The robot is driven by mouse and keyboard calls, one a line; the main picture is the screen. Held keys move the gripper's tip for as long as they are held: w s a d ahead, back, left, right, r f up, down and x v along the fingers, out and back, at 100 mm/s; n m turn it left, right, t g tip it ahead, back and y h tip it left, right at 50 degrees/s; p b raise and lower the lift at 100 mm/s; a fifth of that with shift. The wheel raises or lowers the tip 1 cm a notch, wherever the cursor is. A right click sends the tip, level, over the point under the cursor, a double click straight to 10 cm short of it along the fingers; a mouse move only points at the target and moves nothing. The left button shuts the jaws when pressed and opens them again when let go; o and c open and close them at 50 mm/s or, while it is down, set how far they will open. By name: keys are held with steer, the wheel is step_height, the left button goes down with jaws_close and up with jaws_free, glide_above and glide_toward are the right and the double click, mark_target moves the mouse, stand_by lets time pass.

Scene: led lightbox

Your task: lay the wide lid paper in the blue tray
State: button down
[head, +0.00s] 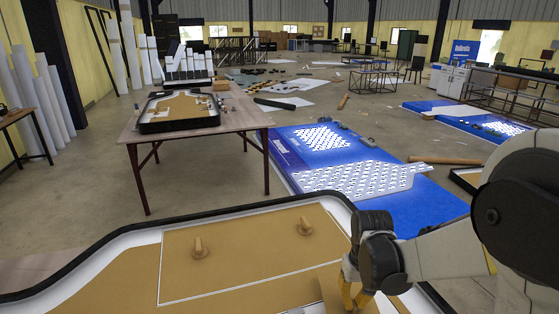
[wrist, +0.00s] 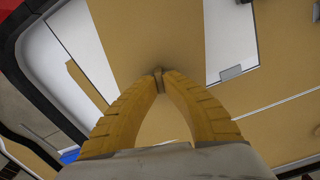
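A wide brown panel with a pale outline (head: 250,265) lies in the black-rimmed lightbox in front of me, with two wooden pegs on it. I cannot tell whether it is the wide lid paper. My gripper (head: 352,298) is low at the right of the lightbox. In the wrist view, its yellow fingers (wrist: 159,82) come together at the tips on a small brown peg. A brown strip (wrist: 150,30) with white on both sides runs under the tips. I cannot tell whether this strip is raised. I cannot make out a blue tray.
The lightbox's black rim (head: 190,218) curves around the panels. A wooden table (head: 225,118) behind it carries a smaller black-rimmed box (head: 180,126). Blue mats with white patterned sheets (head: 345,160) cover the floor to the right. White tubes stand at the left wall.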

mark_target(354, 304)
steer(key=shift+f+m, duration=0.1)
steer(key=shift+m, duration=0.2)
steer(key=shift+r+p, duration=1.85)
steer(key=shift+r, duration=0.7)
steer(key=shift+f, duration=0.1)
